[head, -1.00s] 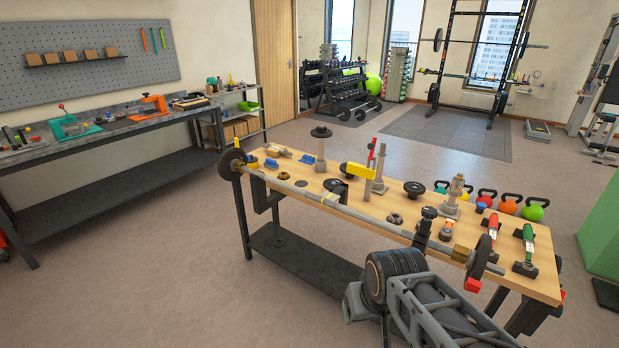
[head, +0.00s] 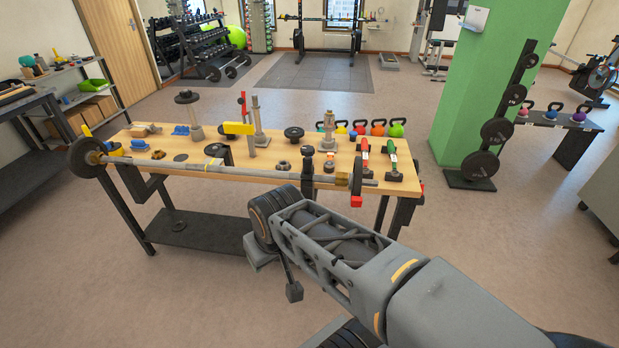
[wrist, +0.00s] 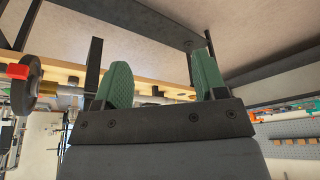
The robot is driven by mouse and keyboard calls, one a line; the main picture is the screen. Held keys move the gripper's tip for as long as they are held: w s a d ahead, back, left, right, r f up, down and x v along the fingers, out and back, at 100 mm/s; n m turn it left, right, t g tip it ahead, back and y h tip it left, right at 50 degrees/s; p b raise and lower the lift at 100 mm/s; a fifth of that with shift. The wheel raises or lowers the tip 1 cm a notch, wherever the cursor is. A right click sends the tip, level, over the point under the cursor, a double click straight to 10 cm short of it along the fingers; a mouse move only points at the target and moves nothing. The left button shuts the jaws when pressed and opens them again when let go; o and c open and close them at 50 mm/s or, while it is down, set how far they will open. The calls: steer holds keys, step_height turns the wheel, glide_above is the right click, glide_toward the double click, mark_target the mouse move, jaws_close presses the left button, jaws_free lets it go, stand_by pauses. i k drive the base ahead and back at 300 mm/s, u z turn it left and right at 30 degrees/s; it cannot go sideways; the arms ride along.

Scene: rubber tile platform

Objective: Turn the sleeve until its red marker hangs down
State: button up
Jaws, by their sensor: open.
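A long grey bar (head: 230,170) lies along the near edge of the wooden bench. Its right end carries the sleeve (head: 370,182) with a dark disc (head: 357,174) around it. The red marker (head: 356,201) sits at the disc's lower edge in the head view. In the upside-down wrist view the disc (wrist: 27,92) is at the far left, with the red marker (wrist: 18,71) on its rim, partly toward the floor side. My gripper (wrist: 162,60) is open, its two green pads apart with nothing between them. It is clear of the sleeve. Its fingers are not clear in the head view.
The bench (head: 215,152) holds a yellow block (head: 238,128), upright posts, and red (head: 365,157) and green (head: 393,160) handled tools. A black plate (head: 86,158) is on the bar's left end. A green pillar (head: 480,90) stands right. Floor in front of the bench is free.

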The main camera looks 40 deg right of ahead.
mark_target(357, 181)
steer(key=u, duration=0.2)
steer(key=k, duration=0.6)
steer(key=z, duration=1.15)
steer(key=i, duration=0.5)
steer(key=z, duration=2.1)
steer(key=k, duration=1.3)
steer(key=u, duration=1.95)
steer(key=i, duration=0.5)
steer(key=z, duration=0.1)
